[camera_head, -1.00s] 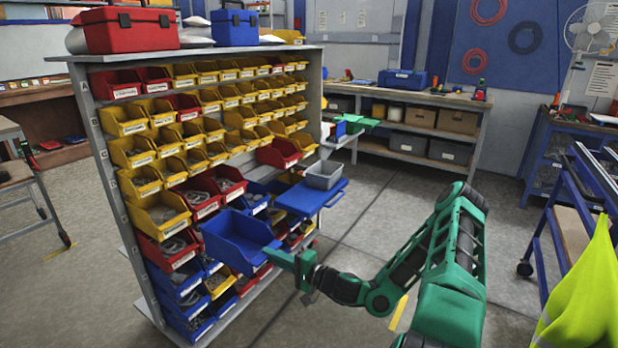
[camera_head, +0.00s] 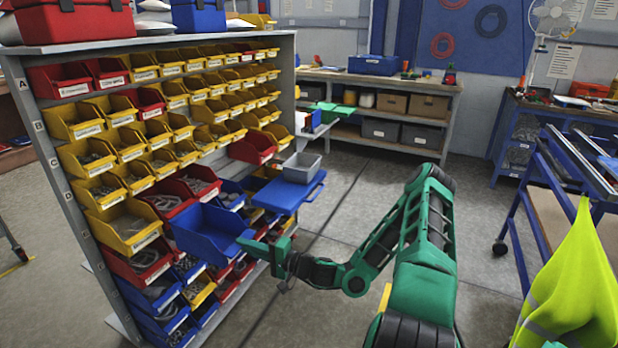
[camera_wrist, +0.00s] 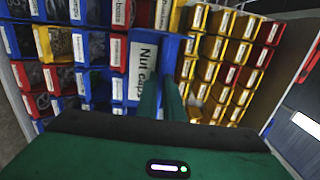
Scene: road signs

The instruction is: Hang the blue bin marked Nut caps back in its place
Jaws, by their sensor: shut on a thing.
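The blue bin marked Nut caps (camera_head: 210,232) is held in front of the rack's face in the head view, at mid-height and near the red and yellow bins. Its white label reading "Nut caps" shows large in the wrist view (camera_wrist: 143,70). My gripper (camera_head: 262,246) is shut on the bin's front side, with its green fingers (camera_wrist: 160,100) against the bin beside the label. The bin looks empty in the head view. Whether its back touches the rack cannot be told, and the rack behind it is hidden.
The rack (camera_head: 62,200) holds rows of yellow, red and blue bins. A blue tray (camera_head: 290,195) with a grey bin (camera_head: 301,167) stands out from its right side, close beyond my gripper. A workbench (camera_head: 385,85) is behind. A blue cart with a yellow vest (camera_head: 570,280) is at right.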

